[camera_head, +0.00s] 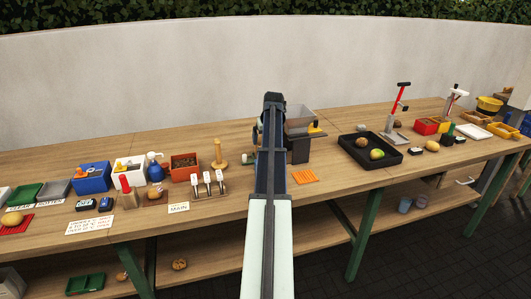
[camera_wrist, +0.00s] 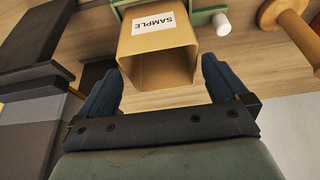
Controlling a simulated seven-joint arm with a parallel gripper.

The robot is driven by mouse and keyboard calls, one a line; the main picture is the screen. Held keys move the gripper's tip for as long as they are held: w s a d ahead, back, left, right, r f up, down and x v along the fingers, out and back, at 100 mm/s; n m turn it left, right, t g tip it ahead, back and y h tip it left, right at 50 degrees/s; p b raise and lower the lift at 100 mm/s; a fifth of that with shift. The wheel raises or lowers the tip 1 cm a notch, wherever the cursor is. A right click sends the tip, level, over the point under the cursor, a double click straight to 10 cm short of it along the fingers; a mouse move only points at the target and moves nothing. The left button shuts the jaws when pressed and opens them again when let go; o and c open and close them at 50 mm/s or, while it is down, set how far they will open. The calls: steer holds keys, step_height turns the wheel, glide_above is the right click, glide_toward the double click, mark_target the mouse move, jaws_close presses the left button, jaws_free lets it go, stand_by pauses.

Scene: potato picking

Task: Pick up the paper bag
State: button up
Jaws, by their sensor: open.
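The paper bag (camera_wrist: 160,42) is a brown open-topped bag with a white SAMPLE label, seen in the upper middle of the wrist view. Its open mouth faces my camera. My gripper (camera_wrist: 161,88) is open, with one blue-grey finger on each side of the bag's mouth. I see no finger closed on it, and I cannot tell whether either finger touches it. In the head view my arm covers the middle of the bench, and I cannot make out the bag or the fingertips there.
A green frame with a white knob (camera_wrist: 221,24) is behind the bag, with a wooden spool-like stand (camera_wrist: 287,18) to its right. Dark blocks stand at left. In the head view, a hopper machine (camera_head: 300,125), orange mat (camera_head: 304,175) and black tray (camera_head: 396,153) are right of my arm.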

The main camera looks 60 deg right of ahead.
steer(key=shift+w+d, duration=0.45)
steer(key=shift+x, duration=2.5)
steer(key=shift+c, duration=0.2)
steer(key=c, duration=0.6)
